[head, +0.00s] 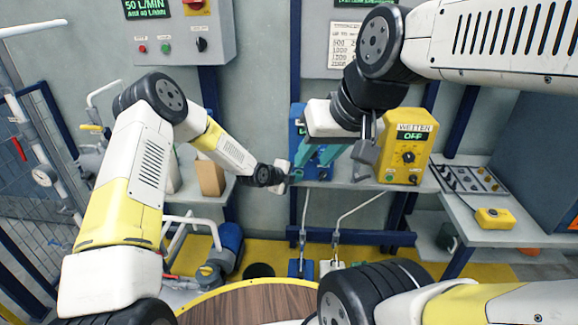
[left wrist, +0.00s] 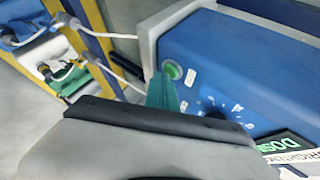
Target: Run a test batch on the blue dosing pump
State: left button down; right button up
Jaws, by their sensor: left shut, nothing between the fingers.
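The blue dosing pump (head: 297,117) stands on the bench against the wall, mostly hidden behind my right gripper in the head view. In the left wrist view the pump (left wrist: 215,55) fills the upper right, with a lit green button (left wrist: 172,70), a dial (left wrist: 213,112) and part of a label. My left gripper (head: 291,171) is shut and empty at the pump's lower left front. Its teal fingertip (left wrist: 163,88) is beside the green button; I cannot tell whether they touch. My right gripper (head: 320,161) has its teal fingers apart, in front of the pump.
A yellow wetter unit (head: 409,150) reading OFF stands right of the pump. A yellow pendant (head: 495,218) lies on the right bench. A control box (head: 180,30) hangs at upper left. A brown block (head: 210,177) stands on the left shelf. A round wooden table (head: 250,303) is in front.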

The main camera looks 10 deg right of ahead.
pick_arm(q)
jog(key=shift+s+a, duration=0.2)
jog(key=shift+s, duration=0.45)
jog(key=s, duration=0.2)
jog(key=s+a, duration=0.1)
jog(key=s, duration=0.1)
jog(key=shift+s+a, duration=0.2)
jog(key=shift+s, duration=0.2)
dwell(0.3)
jog(key=s+a+r+n+y, duration=0.3)
jog(key=a+r+n, duration=0.3)
jog(key=a+r, duration=0.5)
jog(key=s+a+r+n+y, duration=0.2)
jog(key=a+r+n, duration=0.4)
jog(key=a+r, duration=0.45)
jog(key=s+a+r+n, duration=0.3)
jog(key=s+r+n, duration=0.1)
jog(key=s, duration=0.4)
jog(key=s+a+r+n+y, duration=0.1)
jog(key=s+a+r+n, duration=0.2)
jog(key=s, duration=0.6)
jog(key=s+a+r+n+g, duration=0.1)
jog(key=s+a+r+n, duration=0.3)
jog(key=s+n, duration=0.3)
jog(key=shift+s+a+r+y, duration=0.2)
jog(key=shift+s+r+y, duration=0.1)
jog(key=shift+s, duration=0.9)
